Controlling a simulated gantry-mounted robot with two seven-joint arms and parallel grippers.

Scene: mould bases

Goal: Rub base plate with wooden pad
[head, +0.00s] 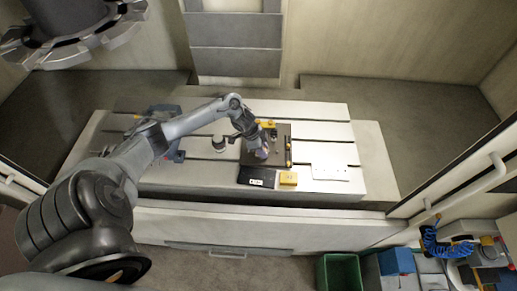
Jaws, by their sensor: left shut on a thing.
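The base plate (279,158) is a dark brown flat plate lying on the slotted white machine table. My left gripper (262,153) reaches in from the left and is over the left part of the plate. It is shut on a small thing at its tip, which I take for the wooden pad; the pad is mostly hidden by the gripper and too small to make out. I cannot tell whether it touches the plate. My right gripper is not in view.
A thin white plate (331,173) lies to the right. A green bin (338,273) is on the floor.

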